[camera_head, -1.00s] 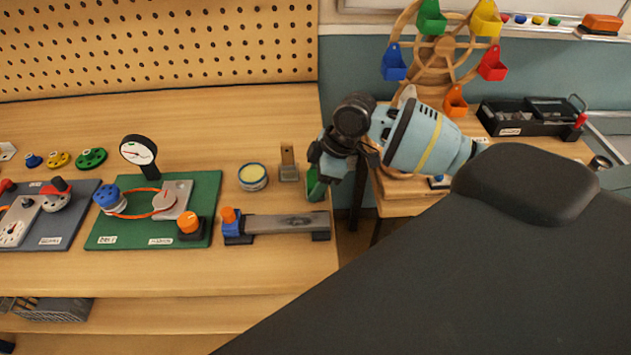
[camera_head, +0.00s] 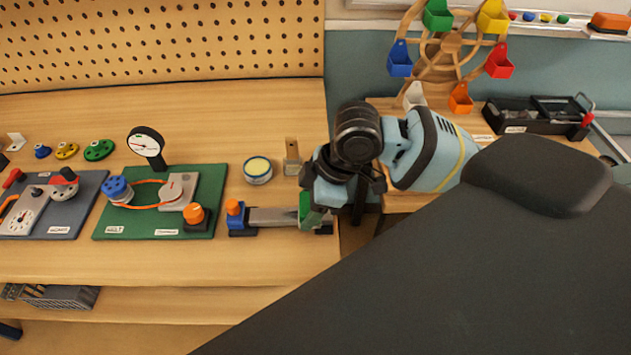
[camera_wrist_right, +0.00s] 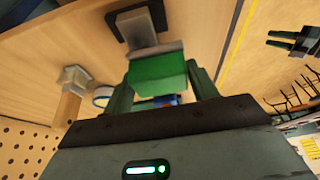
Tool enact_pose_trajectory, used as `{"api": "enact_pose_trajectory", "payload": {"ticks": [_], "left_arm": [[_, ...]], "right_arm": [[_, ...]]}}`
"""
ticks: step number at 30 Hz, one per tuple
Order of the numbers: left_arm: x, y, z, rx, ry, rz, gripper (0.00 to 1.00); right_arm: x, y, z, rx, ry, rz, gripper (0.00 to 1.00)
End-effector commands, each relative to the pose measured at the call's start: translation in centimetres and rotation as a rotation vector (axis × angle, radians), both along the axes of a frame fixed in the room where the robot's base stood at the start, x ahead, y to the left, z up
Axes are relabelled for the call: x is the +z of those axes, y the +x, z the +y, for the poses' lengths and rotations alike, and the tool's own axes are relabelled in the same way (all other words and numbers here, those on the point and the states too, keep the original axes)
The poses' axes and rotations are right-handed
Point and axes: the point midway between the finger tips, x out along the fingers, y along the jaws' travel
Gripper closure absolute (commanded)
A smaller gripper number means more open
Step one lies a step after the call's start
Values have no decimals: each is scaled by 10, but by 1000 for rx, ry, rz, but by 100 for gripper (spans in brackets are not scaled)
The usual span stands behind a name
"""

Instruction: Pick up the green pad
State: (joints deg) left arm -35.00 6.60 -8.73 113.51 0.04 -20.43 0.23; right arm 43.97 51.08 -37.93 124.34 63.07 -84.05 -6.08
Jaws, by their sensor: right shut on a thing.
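The green pad (camera_wrist_right: 158,76) is a small green block between the two fingers of my right gripper (camera_wrist_right: 162,88) in the right wrist view. The gripper is shut on it. In the head view my right gripper (camera_head: 318,205) is at the right end of the grey metal bar (camera_head: 274,216), with green (camera_head: 304,206) showing at its fingers. In the right wrist view, the bar's end (camera_wrist_right: 138,28) on its black foot lies right by the pad; whether they touch I cannot tell. My left gripper is not in view.
A blue clamp with an orange knob (camera_head: 235,213) is at the bar's left end. A round tin (camera_head: 257,169) and a small wooden-handled block (camera_head: 292,158) stand behind it. A green board (camera_head: 215,178) with a gauge is to the left. The bench front is clear.

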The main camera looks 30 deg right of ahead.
Motion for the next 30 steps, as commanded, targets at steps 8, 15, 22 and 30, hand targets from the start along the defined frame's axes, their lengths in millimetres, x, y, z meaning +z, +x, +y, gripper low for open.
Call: {"api": "enact_pose_trajectory", "payload": {"ticks": [8,15,22,30], "left_arm": [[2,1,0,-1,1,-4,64],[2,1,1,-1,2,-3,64],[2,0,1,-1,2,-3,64],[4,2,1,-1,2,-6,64]], "right_arm": [[4,-26,25,2,1,-2,64],[4,-31,30,0,0,0,64],[4,-31,29,0,0,0,46],[6,-26,27,-5,-3,-2,60]]}}
